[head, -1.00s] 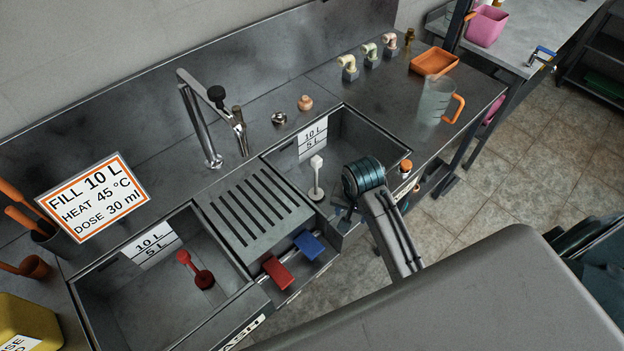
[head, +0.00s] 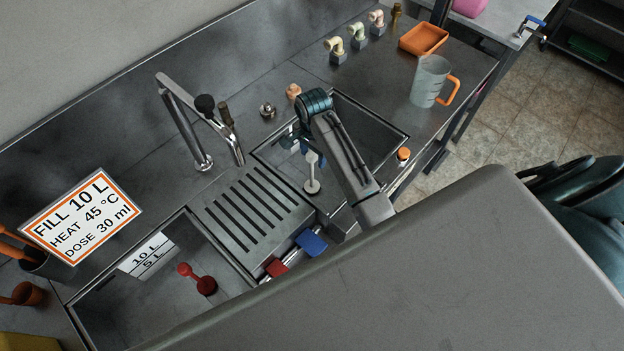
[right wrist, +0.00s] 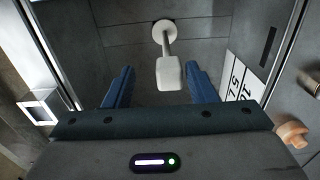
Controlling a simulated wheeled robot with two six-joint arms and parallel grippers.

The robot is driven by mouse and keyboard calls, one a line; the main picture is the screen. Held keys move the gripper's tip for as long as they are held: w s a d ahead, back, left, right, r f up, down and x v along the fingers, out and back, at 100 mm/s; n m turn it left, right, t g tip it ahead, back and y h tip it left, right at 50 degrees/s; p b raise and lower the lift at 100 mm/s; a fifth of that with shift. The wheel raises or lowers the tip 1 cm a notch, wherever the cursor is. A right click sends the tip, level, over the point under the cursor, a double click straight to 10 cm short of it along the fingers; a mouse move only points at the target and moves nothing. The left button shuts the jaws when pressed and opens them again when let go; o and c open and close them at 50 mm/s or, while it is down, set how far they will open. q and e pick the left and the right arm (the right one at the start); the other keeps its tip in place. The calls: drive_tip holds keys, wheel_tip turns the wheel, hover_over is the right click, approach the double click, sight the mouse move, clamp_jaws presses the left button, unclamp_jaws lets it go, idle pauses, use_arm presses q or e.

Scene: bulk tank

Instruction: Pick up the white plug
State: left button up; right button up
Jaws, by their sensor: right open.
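The white plug (head: 312,176) stands in the right sink basin in the head view, with a round base and an upright stem. In the right wrist view the white plug (right wrist: 168,72) shows its block-shaped top near the camera and its round base farther off. My right gripper (head: 298,142) is over the right basin by the plug's top. In the right wrist view its blue fingers (right wrist: 158,84) are apart, with the plug's top between and slightly beyond them, not visibly touched. My left gripper is not in view.
A red plug (head: 203,284) lies in the left basin (head: 120,305). A tall tap (head: 200,120) stands behind the slotted drainer (head: 250,212). Red and blue handles (head: 311,242) sit at the front edge. A jug (head: 430,82) stands right of the right basin.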

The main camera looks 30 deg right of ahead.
sight(312, 174)
drive_tip(key=shift+w+f, duration=0.25)
drive_tip(key=shift+f, duration=0.1)
drive_tip(key=f, duration=0.1)
drive_tip(key=f+p, duration=0.2)
drive_tip(key=f, duration=0.1)
drive_tip(key=shift+w+d, duration=0.1)
drive_tip(key=shift+w, duration=0.2)
drive_tip(key=shift+f+p, duration=0.3)
drive_tip(key=shift+f, duration=0.15)
drive_tip(key=shift+c, duration=0.2)
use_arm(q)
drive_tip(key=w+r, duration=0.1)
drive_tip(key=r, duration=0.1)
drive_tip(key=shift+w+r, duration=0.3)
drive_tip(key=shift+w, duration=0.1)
use_arm(e)
clamp_jaws()
